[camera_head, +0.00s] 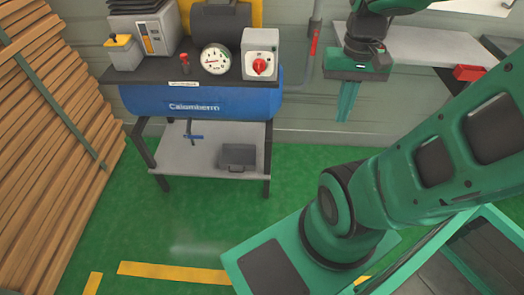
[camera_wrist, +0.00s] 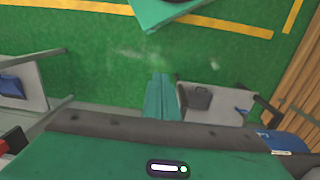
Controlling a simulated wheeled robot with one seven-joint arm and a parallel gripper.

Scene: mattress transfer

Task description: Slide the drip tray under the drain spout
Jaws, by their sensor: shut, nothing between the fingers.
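A dark grey tray-like piece (camera_head: 238,157), which looks like the drip tray, sits on the right part of the grey lower shelf (camera_head: 180,162) beneath the blue tank (camera_head: 200,103). A small blue piece with a dark stem (camera_head: 192,132) shows under the tank, left of the tray; it may be the drain spout. The tray also shows in the wrist view (camera_wrist: 198,96), as does the blue piece (camera_wrist: 242,112). My gripper (camera_head: 346,119) is shut and empty, pointing down, to the right of the stand and apart from the tray. Its fingers show in the wrist view (camera_wrist: 160,78).
A gauge (camera_head: 215,59) and a box with a red knob (camera_head: 260,54) stand above the tank. Stacked planks (camera_head: 50,130) rise at the left. A grey bench (camera_head: 425,47) with a red item (camera_head: 468,73) is at the right. The green floor (camera_head: 160,225) before the stand is clear.

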